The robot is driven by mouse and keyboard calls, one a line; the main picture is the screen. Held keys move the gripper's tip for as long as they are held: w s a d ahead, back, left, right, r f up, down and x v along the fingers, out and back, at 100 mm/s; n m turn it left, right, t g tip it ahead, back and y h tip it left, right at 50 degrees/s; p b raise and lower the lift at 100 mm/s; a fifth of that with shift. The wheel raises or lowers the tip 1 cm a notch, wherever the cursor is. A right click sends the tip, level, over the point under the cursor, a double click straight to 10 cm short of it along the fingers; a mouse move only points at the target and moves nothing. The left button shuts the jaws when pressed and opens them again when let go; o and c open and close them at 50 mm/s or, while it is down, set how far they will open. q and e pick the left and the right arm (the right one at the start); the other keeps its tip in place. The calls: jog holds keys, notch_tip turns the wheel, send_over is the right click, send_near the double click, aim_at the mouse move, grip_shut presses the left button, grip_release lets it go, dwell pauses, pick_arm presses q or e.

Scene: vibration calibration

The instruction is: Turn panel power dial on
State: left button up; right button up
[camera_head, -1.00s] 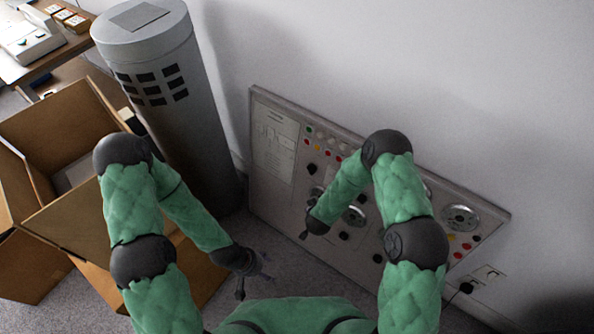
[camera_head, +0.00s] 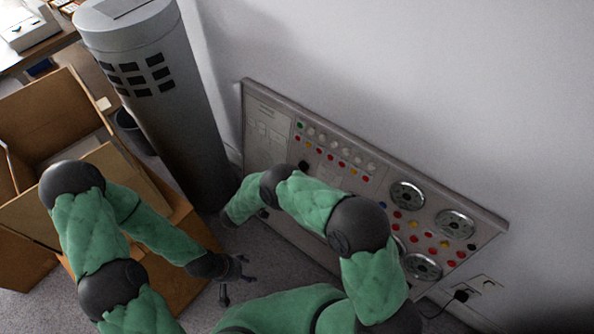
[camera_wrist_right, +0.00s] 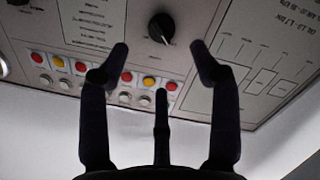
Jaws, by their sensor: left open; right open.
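The grey control panel (camera_head: 262,150) leans against the wall. In the right wrist view, a black round dial (camera_wrist_right: 161,27) with a pale pointer mark sits on the panel. In the head view, a black knob (camera_head: 304,165) shows just above my right arm and appears to be the same dial. My right gripper (camera_wrist_right: 158,48) is open and empty, its fingertips spread on either side below the dial in the picture, apparently not touching it. In the head view its fingers are mostly hidden by my arm. My left gripper (camera_head: 236,280) is open and empty above the floor.
Rows of coloured buttons (camera_wrist_right: 125,78) lie near the dial. Round gauges (camera_head: 407,195) and more buttons fill the panel's right part. A grey cylinder (camera_head: 165,100) stands left of the panel. An open cardboard box (camera_head: 40,110) is further left. A plug and socket (camera_head: 462,296) are at right.

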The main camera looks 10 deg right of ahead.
jog(key=b+x, duration=0.3)
jog(key=x, duration=0.6)
jog(key=shift+w+d, duration=0.15)
jog(key=shift+d, duration=0.05)
jog(key=shift+f, duration=0.15)
jog(key=c, duration=1.1)
